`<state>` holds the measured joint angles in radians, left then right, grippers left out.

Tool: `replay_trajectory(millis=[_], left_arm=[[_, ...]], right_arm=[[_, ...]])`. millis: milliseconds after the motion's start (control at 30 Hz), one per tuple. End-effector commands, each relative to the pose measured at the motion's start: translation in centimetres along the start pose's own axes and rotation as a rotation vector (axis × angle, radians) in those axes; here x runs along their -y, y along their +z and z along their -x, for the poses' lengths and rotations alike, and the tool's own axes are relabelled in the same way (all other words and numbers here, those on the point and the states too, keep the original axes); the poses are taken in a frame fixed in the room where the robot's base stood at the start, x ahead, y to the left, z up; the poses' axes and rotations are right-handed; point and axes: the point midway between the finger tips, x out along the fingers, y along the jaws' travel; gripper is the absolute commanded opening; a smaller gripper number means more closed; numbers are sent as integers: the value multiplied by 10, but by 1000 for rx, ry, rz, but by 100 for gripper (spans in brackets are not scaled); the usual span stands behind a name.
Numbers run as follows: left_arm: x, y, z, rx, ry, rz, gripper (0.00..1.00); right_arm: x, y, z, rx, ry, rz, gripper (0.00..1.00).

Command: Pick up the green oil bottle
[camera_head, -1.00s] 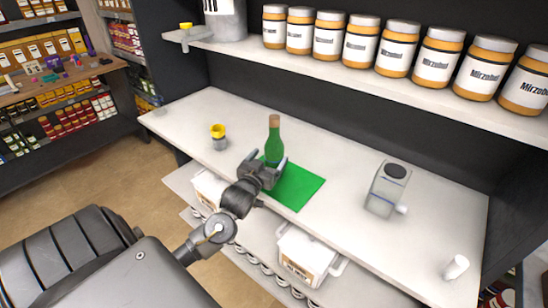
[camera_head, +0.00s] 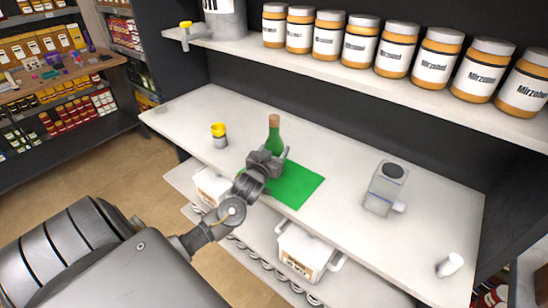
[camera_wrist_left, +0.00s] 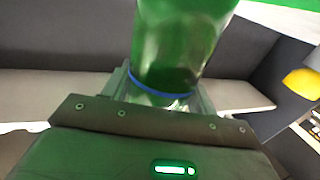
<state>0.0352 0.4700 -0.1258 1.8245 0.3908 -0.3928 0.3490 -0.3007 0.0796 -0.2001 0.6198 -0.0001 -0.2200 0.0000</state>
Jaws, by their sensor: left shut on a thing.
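The green oil bottle (camera_head: 273,136) with a tan cap stands upright on the white table, at the upper left of the green mat (camera_head: 300,187). My left gripper (camera_head: 272,158) is shut on the bottle's lower part, coming from the front. In the left wrist view the bottle (camera_wrist_left: 180,40) fills the upper middle, close to the camera, between the jaws. The gripper hides the bottle's base in the head view, so I cannot tell whether it touches the mat. My right gripper is not in view.
A small container with a yellow top (camera_head: 219,135) stands left of the bottle. A clear box-shaped container (camera_head: 384,190) and a white cylinder (camera_head: 449,265) stand to the right. Several jars (camera_head: 361,40) line the shelf above. A white bin (camera_head: 303,250) sits below.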

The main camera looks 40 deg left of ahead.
Motion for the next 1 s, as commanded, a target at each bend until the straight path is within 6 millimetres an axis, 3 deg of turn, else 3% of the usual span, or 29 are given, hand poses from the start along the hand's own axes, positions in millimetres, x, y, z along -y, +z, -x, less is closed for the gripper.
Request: replay_trajectory(millis=[333,533,700,1000], left_arm=[[0,-2,0,-2,0,1,26],[0,-14,0,-5,0,1,26],[0,-33,2,-5,1,1,26],[-3,-82,43,-8,2,3,26]], right_arm=[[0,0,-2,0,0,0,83],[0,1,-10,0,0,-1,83],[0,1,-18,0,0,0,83],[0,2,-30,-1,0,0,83]])
